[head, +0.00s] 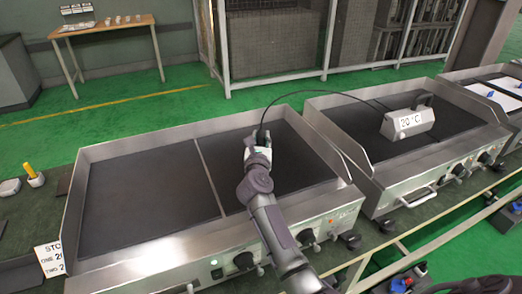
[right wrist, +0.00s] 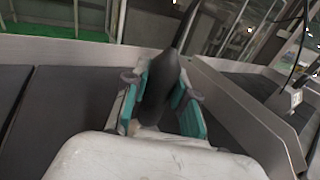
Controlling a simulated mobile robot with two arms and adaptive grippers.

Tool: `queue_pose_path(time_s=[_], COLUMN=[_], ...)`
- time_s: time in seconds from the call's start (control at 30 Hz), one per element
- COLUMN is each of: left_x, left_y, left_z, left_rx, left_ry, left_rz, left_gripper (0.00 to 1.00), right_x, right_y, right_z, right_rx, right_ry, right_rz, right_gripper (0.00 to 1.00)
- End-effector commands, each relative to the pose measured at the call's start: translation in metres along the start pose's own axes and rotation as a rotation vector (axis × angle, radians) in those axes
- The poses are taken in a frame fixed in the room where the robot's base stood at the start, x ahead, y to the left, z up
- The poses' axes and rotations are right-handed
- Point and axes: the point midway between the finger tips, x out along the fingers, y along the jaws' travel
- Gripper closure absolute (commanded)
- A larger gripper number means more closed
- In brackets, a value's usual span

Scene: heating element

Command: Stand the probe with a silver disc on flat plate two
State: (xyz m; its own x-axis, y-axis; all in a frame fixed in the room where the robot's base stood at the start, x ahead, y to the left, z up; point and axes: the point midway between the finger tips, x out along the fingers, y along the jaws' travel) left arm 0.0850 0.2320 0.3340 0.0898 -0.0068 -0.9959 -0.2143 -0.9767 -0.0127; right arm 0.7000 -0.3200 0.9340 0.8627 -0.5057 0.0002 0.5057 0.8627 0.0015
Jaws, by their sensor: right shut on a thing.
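My right gripper (head: 258,152) is above the right-hand dark plate (head: 300,160) of the near-left griddle. In the right wrist view its teal fingers (right wrist: 160,88) are shut around the black probe handle (right wrist: 156,92). The probe's lower end and any silver disc are hidden, so I cannot tell whether it touches the plate. A black cable (head: 300,93) arcs from the probe to a grey meter (head: 408,123) reading 20 °C, which stands on the second griddle. My left gripper is not in view.
A seam divides the near griddle's left plate (head: 145,195) from its right one. Raised steel walls (head: 330,140) edge the griddles. A partly cut-off sign (head: 50,258) and a yellow-handled thing (head: 33,174) are at the left. The left plate is clear.

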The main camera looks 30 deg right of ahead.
Motion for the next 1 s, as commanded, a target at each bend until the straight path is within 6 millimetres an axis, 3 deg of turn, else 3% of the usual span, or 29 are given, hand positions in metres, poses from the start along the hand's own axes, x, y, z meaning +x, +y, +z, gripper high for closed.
queue_pose_path(time_s=[0.1, 0.2, 0.63, 0.67, 0.8, 1.0], left_x=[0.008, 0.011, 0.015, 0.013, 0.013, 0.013], left_y=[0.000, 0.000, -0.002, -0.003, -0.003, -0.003], left_z=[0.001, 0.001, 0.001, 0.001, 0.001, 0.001], left_rx=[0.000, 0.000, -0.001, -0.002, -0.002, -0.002], left_ry=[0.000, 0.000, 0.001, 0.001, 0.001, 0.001], left_rz=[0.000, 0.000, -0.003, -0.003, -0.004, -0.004], left_gripper=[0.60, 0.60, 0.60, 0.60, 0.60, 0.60], right_x=[0.000, 0.000, -0.001, -0.001, -0.001, -0.001], right_y=[0.000, 0.000, 0.000, 0.000, 0.000, -0.001], right_z=[-0.023, -0.032, -0.038, -0.038, -0.037, -0.037], right_rx=[-0.005, -0.003, -0.001, -0.001, -0.001, -0.001], right_ry=[0.002, 0.000, 0.000, 0.001, 0.001, 0.001], right_rz=[0.001, 0.001, 0.001, 0.001, 0.001, 0.001], right_gripper=[1.00, 1.00, 1.00, 0.71, 0.49, 0.49])
